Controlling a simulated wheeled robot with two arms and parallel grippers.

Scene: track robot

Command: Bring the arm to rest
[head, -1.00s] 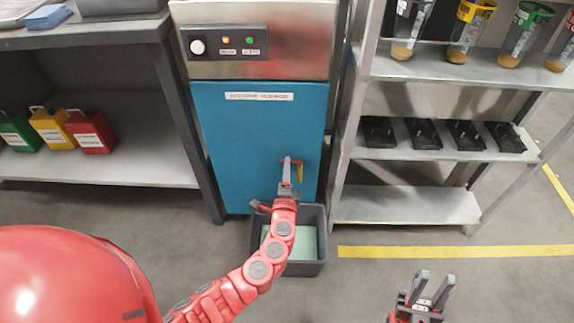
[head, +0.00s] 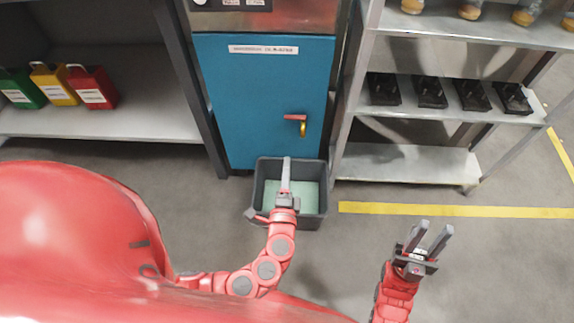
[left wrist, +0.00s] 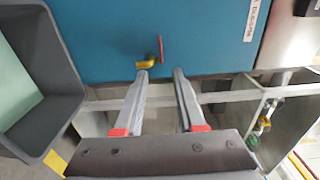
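My left gripper (head: 287,176) hangs over the dark grey bin, seen edge-on in the head view. In the left wrist view its two fingers (left wrist: 162,76) are apart, with nothing between them. A small handle with a red lever (head: 295,117) and a yellow part sits on the blue cabinet door (head: 250,90). It also shows in the left wrist view (left wrist: 160,48), just beyond the fingertips; in the head view the gripper is clear of it. My right gripper (head: 431,238) is open and empty, above the floor at the right.
The grey bin (head: 262,190) with a pale green inside stands before the cabinet. A metal shelf rack (head: 415,165) with several black holders is at the right. A dark-framed shelf (head: 140,122) with green, yellow and red containers is at the left. Open floor lies around the yellow line (head: 450,210).

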